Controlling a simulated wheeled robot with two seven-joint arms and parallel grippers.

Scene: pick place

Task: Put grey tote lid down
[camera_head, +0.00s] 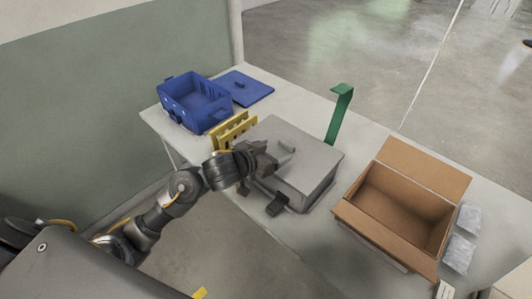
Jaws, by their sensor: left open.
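The grey tote lid (311,158) lies flat on top of the grey tote (304,191), which stands in the middle of the table. A small raised handle shows on the lid. My left gripper (277,155) is open, over the left part of the lid beside the handle. Whether the fingers touch the lid I cannot tell. Dark latches hang at the tote's near side. The wrist hides the tote's left near corner. My right gripper is not in view.
A blue tote (196,103) and its blue lid (243,88) are at the far left. A yellow rack (233,131) stands close to my wrist. A green upright piece (339,113) stands behind the grey tote. An open cardboard box (383,236) and clear bags (459,253) are on the right.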

